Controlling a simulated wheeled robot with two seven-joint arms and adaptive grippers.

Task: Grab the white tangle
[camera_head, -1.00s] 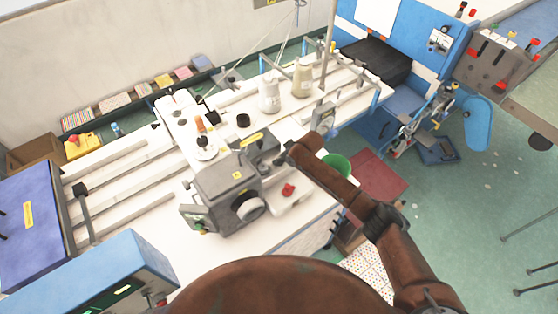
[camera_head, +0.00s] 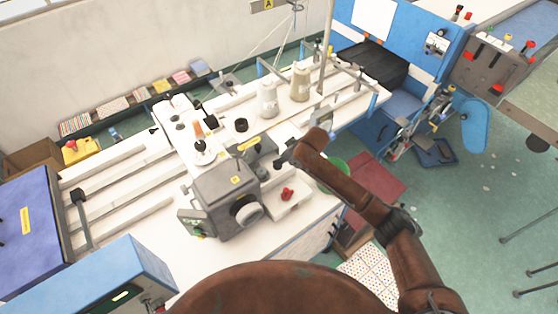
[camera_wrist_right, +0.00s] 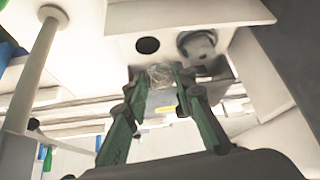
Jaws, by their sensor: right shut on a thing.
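The white tangle (camera_wrist_right: 159,75) shows in the right wrist view as a pale, wispy bundle between the tips of my right gripper. My right gripper (camera_wrist_right: 160,82) has its green fingers shut on it. In the head view my right gripper (camera_head: 284,158) is a small dark shape at the end of the brown arm, beside the grey sewing machine (camera_head: 225,196). The tangle cannot be made out in the head view. My left gripper is not in view.
Thread cones (camera_head: 300,84) stand on the white table behind the gripper. A green bin (camera_head: 336,172) is beside the table, partly behind my arm. In the wrist view a white machine part with a round dark hole (camera_wrist_right: 147,45) is close to the fingertips.

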